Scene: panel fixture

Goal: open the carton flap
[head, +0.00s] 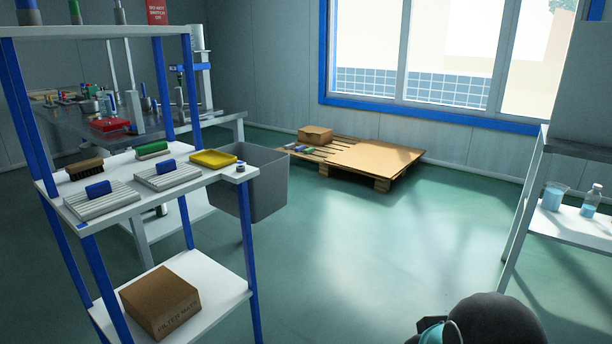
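A brown carton (160,299) with dark lettering on its front side sits on the lower white shelf of the blue-post rack at the left. Its top looks closed. A smaller brown carton (315,133) sits on the wooden pallet by the window; its top looks closed too, but it is small in the view. A dark rounded part of my arm shows at the bottom edge, right of centre. My gripper's fingers are not in view, and nothing of mine touches either carton.
The rack's upper shelf (130,205) holds a brush, ribbed blocks and a yellow tray (213,158). A grey bin (262,183) stands behind the rack. A white shelf (577,228) with a beaker and bottle stands at right. The green floor (370,235) between is clear.

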